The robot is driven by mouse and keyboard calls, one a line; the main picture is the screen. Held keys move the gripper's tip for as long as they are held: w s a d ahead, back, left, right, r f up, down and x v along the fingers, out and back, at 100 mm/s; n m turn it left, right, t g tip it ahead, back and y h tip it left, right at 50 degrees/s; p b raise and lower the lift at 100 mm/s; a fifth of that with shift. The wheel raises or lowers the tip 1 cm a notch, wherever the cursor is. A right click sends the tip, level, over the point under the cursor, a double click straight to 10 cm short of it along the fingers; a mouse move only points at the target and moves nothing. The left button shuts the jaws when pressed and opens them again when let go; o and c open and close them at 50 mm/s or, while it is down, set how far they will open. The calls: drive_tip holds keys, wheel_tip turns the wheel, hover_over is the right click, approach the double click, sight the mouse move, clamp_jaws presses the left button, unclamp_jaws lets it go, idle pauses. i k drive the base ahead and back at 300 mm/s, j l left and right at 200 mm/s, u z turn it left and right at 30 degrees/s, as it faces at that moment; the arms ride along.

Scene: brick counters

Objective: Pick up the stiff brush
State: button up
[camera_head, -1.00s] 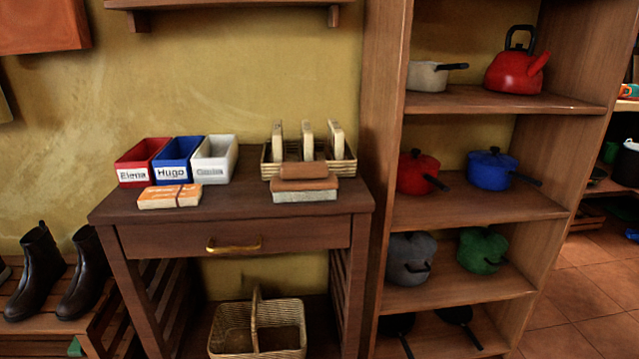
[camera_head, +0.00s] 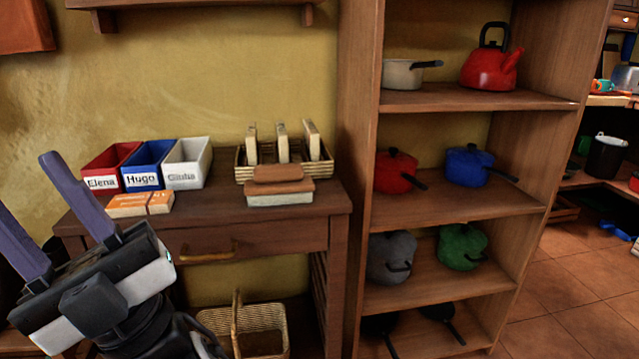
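A block-shaped brush (camera_head: 278,187) with a brown grip, a brown body and a pale underside lies at the front right of the wooden side table (camera_head: 225,213). It looks like the stiff brush. Behind it, a wicker tray (camera_head: 242,174) holds three upright pale pieces; I cannot tell what they are. My gripper (camera_head: 24,186) is at the lower left, in front of the table and well left of the brush. Its two purple fingers are spread apart, with nothing between them.
Red (camera_head: 98,184), blue (camera_head: 146,179) and white (camera_head: 191,164) labelled bins stand at the table's back left, with an orange-and-white box (camera_head: 141,203) in front. A tall shelf (camera_head: 354,200) with pots borders the table's right side. A handled basket (camera_head: 262,319) sits below.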

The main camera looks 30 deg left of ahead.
sight(285, 184)
drive_tip(key=j+z, duration=0.25)
drive_tip(key=j, duration=0.25)
drive_tip(key=k+j+z, duration=0.2)
drive_tip(key=j, duration=0.65)
drive_tip(key=k+j, duration=0.1)
drive_tip(key=j, duration=0.3)
